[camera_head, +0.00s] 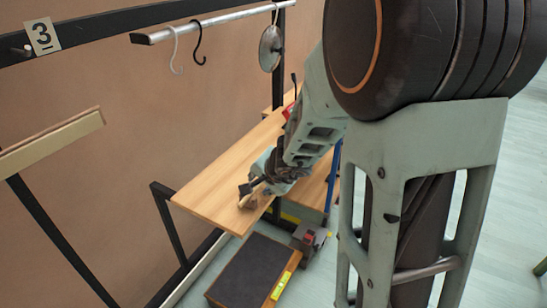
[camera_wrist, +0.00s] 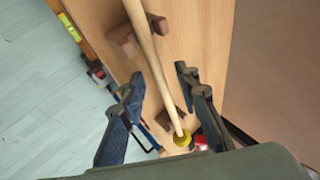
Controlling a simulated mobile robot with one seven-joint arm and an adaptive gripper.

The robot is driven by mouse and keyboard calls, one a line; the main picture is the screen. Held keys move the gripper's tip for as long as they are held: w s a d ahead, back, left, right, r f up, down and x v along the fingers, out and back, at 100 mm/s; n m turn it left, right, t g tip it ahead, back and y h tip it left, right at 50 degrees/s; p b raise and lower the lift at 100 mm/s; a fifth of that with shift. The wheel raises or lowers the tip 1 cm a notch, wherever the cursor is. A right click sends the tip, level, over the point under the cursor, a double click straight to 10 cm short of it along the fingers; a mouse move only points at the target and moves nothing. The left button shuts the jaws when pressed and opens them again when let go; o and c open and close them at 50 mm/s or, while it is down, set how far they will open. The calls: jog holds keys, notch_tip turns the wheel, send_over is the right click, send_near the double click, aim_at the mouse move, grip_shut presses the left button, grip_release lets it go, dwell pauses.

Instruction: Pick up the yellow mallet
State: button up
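The yellow mallet shows in the wrist view as a long pale wooden handle (camera_wrist: 150,55) with a yellow end (camera_wrist: 183,138). It appears to rest on two brown wooden supports, one farther up (camera_wrist: 125,38) and one lower down (camera_wrist: 168,119). My gripper (camera_wrist: 159,76) is open, with one dark finger on each side of the handle. I see no clear contact between finger and handle. The far end of the handle is cut off by the top edge. In the head view my gripper (camera_head: 252,187) is low over the front of the wooden bench; the mallet is hard to make out there.
The wooden bench top (camera_head: 215,190) runs along the brown wall. A rail (camera_head: 215,24) with hooks and a hanging metal disc (camera_head: 270,48) is above. A dark-topped box (camera_head: 245,275) with a yellow level (camera_head: 281,286) stands below. A red object (camera_wrist: 201,141) lies near the yellow end.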

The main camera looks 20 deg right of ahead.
grip_shut()
jog(key=shift+r, duration=0.15)
dwell(0.4)
notch_tip(320, 180, up, 28)
jog(key=p, duration=2.2)
jog(key=shift+a, duration=0.15)
